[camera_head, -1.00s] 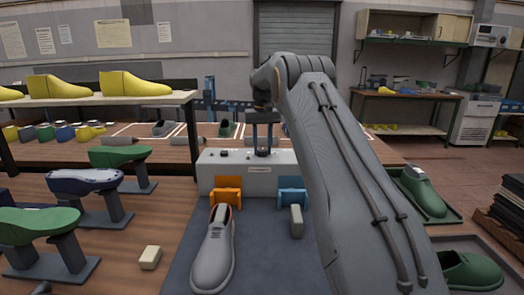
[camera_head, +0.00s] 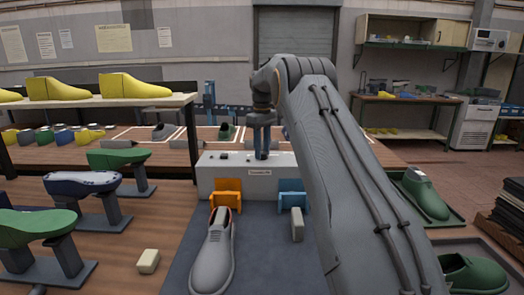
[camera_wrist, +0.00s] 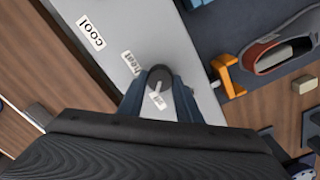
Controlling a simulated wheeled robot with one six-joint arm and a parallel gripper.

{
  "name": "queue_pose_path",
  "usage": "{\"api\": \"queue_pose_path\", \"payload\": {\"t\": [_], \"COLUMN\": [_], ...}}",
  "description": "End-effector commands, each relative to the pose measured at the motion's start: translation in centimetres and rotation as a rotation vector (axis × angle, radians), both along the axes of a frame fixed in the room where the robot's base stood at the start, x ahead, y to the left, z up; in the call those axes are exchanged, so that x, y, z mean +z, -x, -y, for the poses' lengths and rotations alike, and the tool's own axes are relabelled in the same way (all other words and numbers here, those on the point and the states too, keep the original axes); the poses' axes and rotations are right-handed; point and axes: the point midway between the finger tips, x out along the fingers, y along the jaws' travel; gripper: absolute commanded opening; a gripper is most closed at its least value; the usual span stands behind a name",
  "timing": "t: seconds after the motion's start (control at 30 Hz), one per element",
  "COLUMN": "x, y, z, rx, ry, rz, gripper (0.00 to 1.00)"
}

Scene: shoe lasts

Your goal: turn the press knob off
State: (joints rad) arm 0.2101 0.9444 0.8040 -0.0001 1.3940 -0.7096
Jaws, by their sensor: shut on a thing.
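The dark round press knob (camera_wrist: 160,78) is on top of the light grey press box (camera_head: 240,181). In the wrist view a white mark shows on the knob, with a small white label by it that is too small to read. A "heat" label (camera_wrist: 131,62) and a "cool" label (camera_wrist: 91,33) lie to its upper left. My gripper (camera_wrist: 162,100) has its blue-grey fingers on either side of the knob and is shut on it. In the head view my gripper (camera_head: 262,150) points straight down at the box; its fingers hide most of the knob there.
A grey shoe (camera_head: 213,252) lies before the orange one, and a pale block (camera_head: 297,224) before the blue. Green shoe lasts on stands (camera_head: 118,158) are left.

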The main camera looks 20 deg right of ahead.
Motion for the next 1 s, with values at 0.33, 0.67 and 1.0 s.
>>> {"api": "queue_pose_path", "payload": {"t": [0.33, 0.67, 1.0], "x": [0.14, 0.15, 0.07], "y": [-0.08, -0.08, -0.03], "z": [-0.02, -0.02, -0.01], "rx": [0.062, 0.063, 0.062], "ry": [0.0, 0.001, 0.0], "rz": [0.004, 0.004, 0.001], "gripper": [0.09, 0.09, 0.5]}}
